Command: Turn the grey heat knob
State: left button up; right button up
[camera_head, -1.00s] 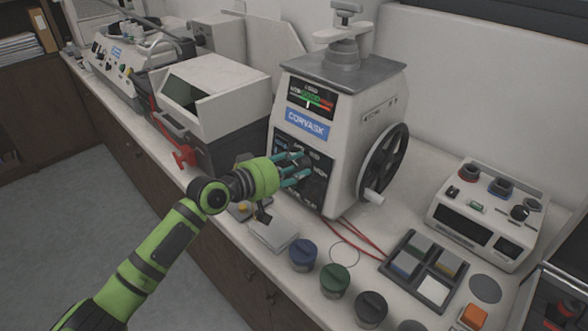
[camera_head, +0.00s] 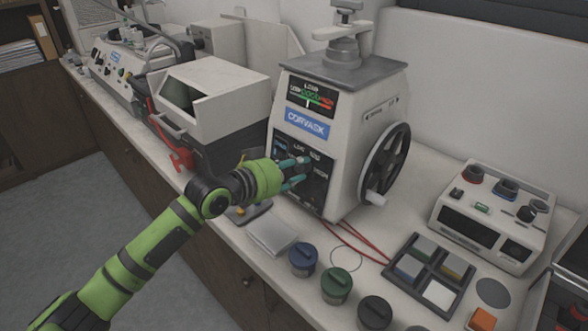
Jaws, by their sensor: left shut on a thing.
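The mounting press (camera_head: 345,125) is a white box with a "CORVASK" label, a load gauge and a black front panel (camera_head: 315,198). My left gripper (camera_head: 304,170), with teal fingers on a green arm, is at the upper part of this panel. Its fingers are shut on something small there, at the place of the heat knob. The fingers and hand cover most of the knob, so its grey body and its pointer cannot be made out. My right gripper is not in view.
A black handwheel (camera_head: 384,164) sits on the press's right side. Blue (camera_head: 303,258), green (camera_head: 336,284) and black (camera_head: 373,313) lidded jars stand in front. A dark tray (camera_head: 430,275) and a white control box (camera_head: 492,215) are to the right. Red cables (camera_head: 362,242) run across the bench.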

pick_arm(q)
jog(key=shift+f+m, duration=0.1)
jog(key=shift+m, duration=0.3)
jog(key=o, duration=1.1)
jog(key=shift+o, duration=0.2)
jog(key=shift+a, duration=0.1)
jog(key=v, duration=1.2)
